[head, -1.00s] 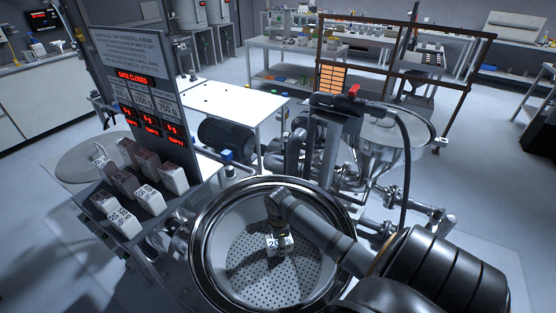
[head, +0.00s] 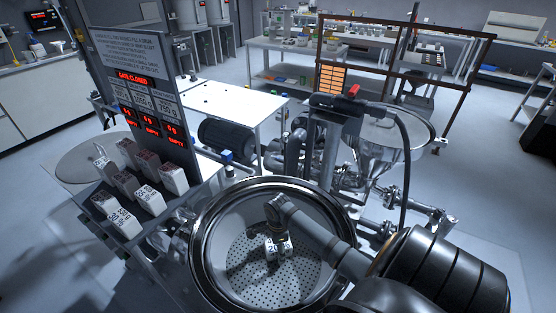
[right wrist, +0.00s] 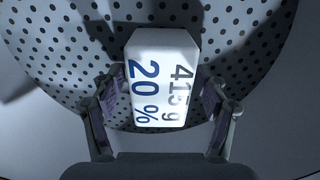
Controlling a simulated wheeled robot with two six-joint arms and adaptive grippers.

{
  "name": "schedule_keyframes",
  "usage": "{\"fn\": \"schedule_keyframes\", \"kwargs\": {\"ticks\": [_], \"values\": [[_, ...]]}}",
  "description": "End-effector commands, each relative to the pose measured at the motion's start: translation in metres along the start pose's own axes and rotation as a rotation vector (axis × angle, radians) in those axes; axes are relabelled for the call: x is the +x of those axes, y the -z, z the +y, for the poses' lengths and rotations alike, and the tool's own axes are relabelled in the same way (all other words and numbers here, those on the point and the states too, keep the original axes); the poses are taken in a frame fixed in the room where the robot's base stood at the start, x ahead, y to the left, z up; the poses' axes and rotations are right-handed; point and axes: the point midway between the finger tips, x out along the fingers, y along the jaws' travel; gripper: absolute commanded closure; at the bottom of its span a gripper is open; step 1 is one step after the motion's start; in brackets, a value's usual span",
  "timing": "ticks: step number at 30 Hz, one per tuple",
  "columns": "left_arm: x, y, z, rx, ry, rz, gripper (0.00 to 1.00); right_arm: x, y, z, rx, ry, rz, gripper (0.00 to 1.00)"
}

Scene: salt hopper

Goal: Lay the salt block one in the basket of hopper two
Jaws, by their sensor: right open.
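A white salt block (right wrist: 160,78) marked "415 g" and "20 %" sits on the perforated floor of the round metal basket (head: 240,270); in the head view the block (head: 271,252) shows near the middle of that floor. My right gripper (right wrist: 160,112) is open, with one finger on each side of the block and small gaps visible in the right wrist view. In the head view my right gripper (head: 278,236) reaches down into the basket from the right and partly covers the block. My left gripper is not in view.
Left of the basket, a stepped rack holds several white and brownish blocks (head: 147,199). A tall sign board (head: 135,70) reads "GATE CLOSED" above several red displays. The hopper's steel rim (head: 203,235) surrounds my arm. Pipes and a steel funnel (head: 375,150) stand behind.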

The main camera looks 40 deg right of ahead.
Motion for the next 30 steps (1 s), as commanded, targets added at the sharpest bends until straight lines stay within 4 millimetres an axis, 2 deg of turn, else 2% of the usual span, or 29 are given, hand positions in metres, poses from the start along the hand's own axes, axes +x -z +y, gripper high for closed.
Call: {"fn": "schedule_keyframes", "kwargs": {"ticks": [5,12,15,21,30], "values": [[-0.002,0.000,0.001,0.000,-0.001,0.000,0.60,-0.026,0.001,-0.001,-0.003,0.005,0.002,0.26],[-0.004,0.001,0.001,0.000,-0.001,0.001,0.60,-0.086,0.001,-0.002,-0.002,0.005,0.001,0.26],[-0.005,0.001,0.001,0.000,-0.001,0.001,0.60,-0.104,0.001,-0.001,-0.002,0.004,0.001,0.26],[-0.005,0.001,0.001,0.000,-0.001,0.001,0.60,-0.121,0.000,-0.001,0.000,0.001,-0.001,0.26],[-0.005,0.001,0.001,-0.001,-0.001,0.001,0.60,-0.121,0.000,0.000,0.000,0.000,-0.001,0.26]]}}
